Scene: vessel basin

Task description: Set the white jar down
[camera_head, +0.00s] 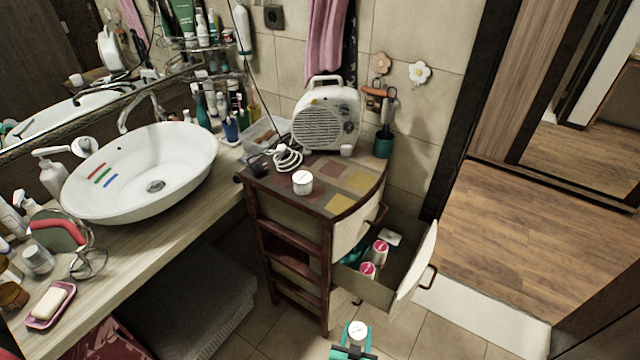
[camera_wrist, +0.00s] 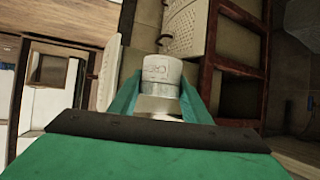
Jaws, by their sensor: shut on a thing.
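A white jar (camera_head: 357,329) with a pale round lid is held at the bottom of the head view, in front of the cabinet and out over the floor. My gripper (camera_head: 354,346), with green fingers, is shut on it. In the wrist view the jar (camera_wrist: 162,70) sits between the two green fingers of my gripper (camera_wrist: 156,92), with dark lettering on its side. Another white jar (camera_head: 302,182) stands on the patterned cabinet top (camera_head: 330,204).
A heater (camera_head: 328,120), a coiled white cable (camera_head: 288,158) and a green cup (camera_head: 383,146) stand on the cabinet. The cabinet top's front part has free room. A basin (camera_head: 140,172) is left.

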